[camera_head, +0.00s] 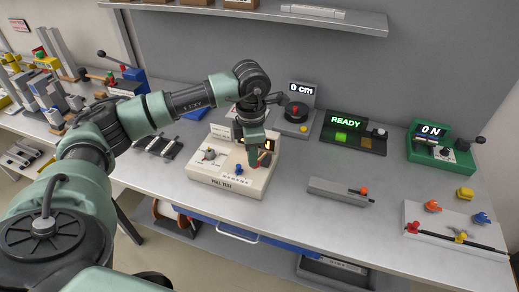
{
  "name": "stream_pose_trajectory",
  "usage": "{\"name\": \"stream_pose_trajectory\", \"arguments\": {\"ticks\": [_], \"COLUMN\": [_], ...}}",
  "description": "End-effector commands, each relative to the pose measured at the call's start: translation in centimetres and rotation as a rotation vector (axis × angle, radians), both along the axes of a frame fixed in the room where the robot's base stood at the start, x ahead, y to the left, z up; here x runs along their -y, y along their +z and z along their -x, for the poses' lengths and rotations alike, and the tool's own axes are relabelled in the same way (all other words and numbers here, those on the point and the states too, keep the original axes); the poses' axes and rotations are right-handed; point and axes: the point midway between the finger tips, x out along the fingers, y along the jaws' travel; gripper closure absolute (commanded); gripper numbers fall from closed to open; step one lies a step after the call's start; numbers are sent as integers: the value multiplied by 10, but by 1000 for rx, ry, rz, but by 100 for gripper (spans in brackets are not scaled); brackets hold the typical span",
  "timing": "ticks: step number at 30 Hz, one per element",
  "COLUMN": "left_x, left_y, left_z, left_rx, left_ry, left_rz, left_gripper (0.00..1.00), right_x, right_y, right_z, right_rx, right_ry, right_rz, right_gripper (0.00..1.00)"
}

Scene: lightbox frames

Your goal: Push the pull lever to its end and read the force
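A cream box labelled what looks like PULL TEST (226,190) stands on the bench, with small knobs and a blue knob (239,169) on its top. My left gripper (254,163) points down over the back right part of this box and hides part of it. I cannot tell whether its fingers are open or touch anything. A green device (428,155) at the right has a display (431,131) that reads 0 N. A dark-knobbed lever (479,140) sticks out at its right side. My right gripper is not in view.
Behind are a dial unit with a 0 cm display (301,88) and a dark READY panel (346,122). A grey bar (338,192) and a white rail with coloured knobs (450,231) lie at the right. A shelf (340,18) hangs above.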

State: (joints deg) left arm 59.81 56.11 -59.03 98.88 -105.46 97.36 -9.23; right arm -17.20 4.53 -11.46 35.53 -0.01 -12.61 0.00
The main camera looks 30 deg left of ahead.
Motion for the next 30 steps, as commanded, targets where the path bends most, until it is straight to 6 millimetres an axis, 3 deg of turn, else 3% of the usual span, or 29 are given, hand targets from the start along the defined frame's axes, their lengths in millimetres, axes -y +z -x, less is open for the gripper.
{"name": "stream_pose_trajectory", "arguments": {"ticks": [16, 30], "left_x": [4, 5], "left_y": [54, 58], "left_z": [17, 19], "left_rx": [-1, -1], "left_ry": [0, 0], "left_rz": [0, 0], "left_gripper": [100, 100], "right_x": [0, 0], "right_y": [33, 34], "right_z": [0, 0], "right_rx": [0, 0], "right_ry": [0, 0], "right_rz": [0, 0], "right_gripper": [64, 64]}}
